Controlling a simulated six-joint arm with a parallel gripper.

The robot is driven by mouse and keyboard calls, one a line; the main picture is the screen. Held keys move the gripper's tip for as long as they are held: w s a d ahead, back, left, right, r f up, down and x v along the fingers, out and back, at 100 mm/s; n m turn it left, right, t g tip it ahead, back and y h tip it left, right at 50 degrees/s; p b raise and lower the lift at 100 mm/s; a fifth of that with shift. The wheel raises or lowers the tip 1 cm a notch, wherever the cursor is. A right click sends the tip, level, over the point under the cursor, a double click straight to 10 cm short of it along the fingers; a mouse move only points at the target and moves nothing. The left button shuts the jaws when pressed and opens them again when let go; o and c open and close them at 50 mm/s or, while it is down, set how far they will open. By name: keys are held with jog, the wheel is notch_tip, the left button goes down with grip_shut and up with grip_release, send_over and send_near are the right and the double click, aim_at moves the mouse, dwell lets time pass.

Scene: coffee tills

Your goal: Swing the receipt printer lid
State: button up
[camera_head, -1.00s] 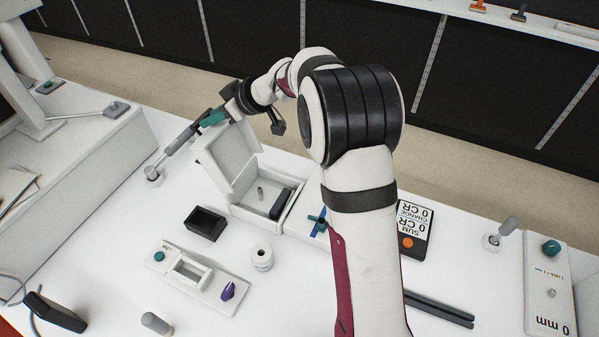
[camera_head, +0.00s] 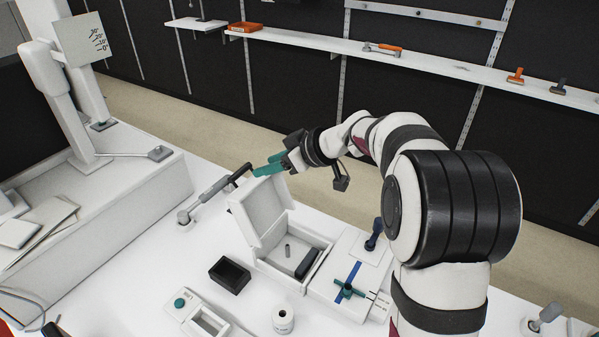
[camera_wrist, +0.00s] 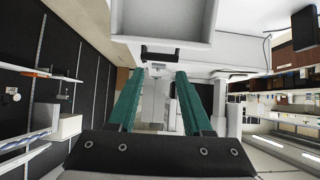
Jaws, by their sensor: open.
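The receipt printer (camera_head: 322,244) is a white open box on the counter. Its white lid (camera_head: 262,210) stands raised, roughly upright, at the box's left side; the lid's pale underside also shows at the top of the wrist view (camera_wrist: 165,22). A small dark tab (camera_wrist: 160,53) shows at the lid's edge there. My gripper (camera_head: 261,166) has teal fingers and is at the lid's top edge, pointing left. In the wrist view the fingers (camera_wrist: 165,75) are apart with nothing clearly between them. Whether they touch the lid I cannot tell.
A grey rod on a round base (camera_head: 183,216) stands close left of the lid. A black tray (camera_head: 230,274), a paper roll (camera_head: 283,318) and a panel with a teal knob (camera_head: 180,303) lie in front. A blue-handled stick (camera_head: 375,234) stands right of the printer.

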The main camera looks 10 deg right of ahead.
aim_at(253, 180)
jog(key=x, duration=0.7)
jog(key=shift+w+a+f, duration=0.15)
jog(key=shift+w+a, duration=0.05)
jog(key=shift+d, duration=0.1)
jog(key=shift+c, duration=1.1)
grip_shut()
jog(key=shift+c, duration=0.3)
grip_release()
jog(key=shift+s, duration=0.1)
